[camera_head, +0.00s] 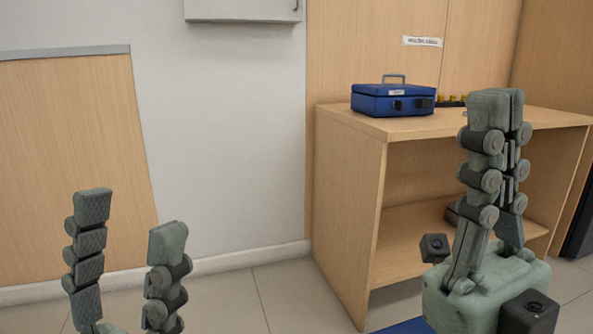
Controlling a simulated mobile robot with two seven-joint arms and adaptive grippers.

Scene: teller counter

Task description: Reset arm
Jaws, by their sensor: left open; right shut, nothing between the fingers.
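My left gripper (129,222) is at the lower left of the head view, fingers pointing up and spread apart. It is open and empty, in front of the wall and floor. My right gripper (496,108) is at the right, pointing up, with its fingers together and nothing between them. It stands in front of the wooden counter and hides part of its top and shelf.
A wooden counter (350,190) with an open lower shelf stands at the right. A blue cash box (385,101) with a handle sits on its top. Small yellow items (450,98) lie beside the box. A white cabinet (240,10) hangs above. Free floor shows between the grippers.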

